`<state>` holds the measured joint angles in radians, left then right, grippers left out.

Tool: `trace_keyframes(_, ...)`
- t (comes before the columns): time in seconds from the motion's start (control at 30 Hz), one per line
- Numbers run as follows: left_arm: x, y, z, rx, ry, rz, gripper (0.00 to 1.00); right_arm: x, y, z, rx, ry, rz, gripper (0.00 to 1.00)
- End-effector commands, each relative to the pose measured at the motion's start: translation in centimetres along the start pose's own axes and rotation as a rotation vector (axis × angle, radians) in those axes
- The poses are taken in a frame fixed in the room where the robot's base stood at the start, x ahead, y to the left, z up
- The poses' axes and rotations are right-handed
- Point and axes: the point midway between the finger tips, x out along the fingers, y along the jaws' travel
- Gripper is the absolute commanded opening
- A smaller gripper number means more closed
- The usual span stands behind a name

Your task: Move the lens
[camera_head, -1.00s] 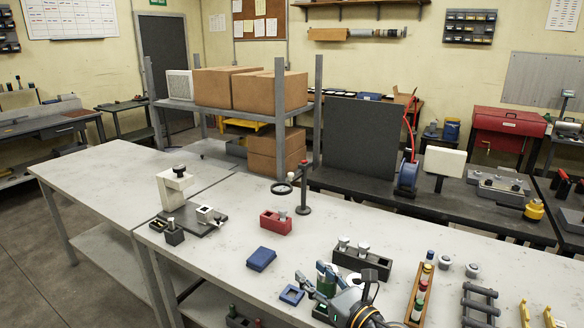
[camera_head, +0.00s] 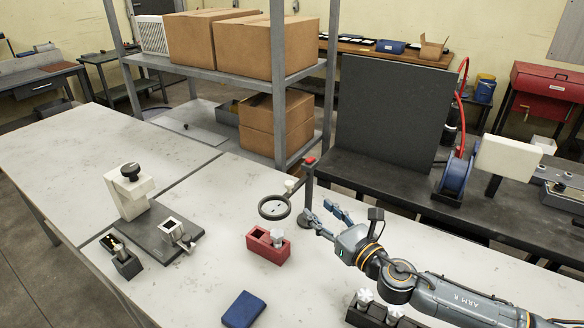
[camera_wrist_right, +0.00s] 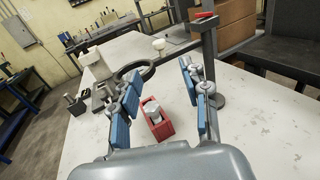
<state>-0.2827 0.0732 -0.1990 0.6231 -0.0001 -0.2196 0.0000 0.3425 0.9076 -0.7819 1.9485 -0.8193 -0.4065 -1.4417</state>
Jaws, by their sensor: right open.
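The lens (camera_head: 274,207) is a dark round ring on an arm from an upright post (camera_head: 309,185) with a red top. It hangs above the bench. In the right wrist view the ring (camera_wrist_right: 144,65) shows beyond the left finger, partly hidden by it. A pale knob (camera_wrist_right: 158,43) is on the lens arm. My right gripper (camera_head: 322,213) is open and empty, to the right of the post, its fingers pointing left toward it. In the wrist view its blue-padded fingers (camera_wrist_right: 160,100) stand apart. My left gripper is out of view.
A red block (camera_head: 266,249) with a pale knob stands on the bench below the lens. A dark plate with a white press (camera_head: 131,192) is at the left. A blue pad (camera_head: 243,309) lies in front. A shelf with cardboard boxes (camera_head: 244,46) is behind.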

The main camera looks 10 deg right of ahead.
Motion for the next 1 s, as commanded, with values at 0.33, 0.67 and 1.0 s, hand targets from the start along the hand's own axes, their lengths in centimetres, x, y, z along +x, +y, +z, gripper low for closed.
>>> trace_keyframes(0.33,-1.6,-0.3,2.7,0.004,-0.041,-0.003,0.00,4.6,0.0,0.4,0.002,-0.003,-0.001,0.46)
trace_keyframes(0.67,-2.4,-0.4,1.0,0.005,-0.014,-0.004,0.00,10.8,0.1,0.2,0.001,-0.002,0.000,0.46)
trace_keyframes(1.0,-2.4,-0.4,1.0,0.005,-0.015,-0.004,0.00,13.7,0.0,0.0,0.000,0.000,0.000,0.46)
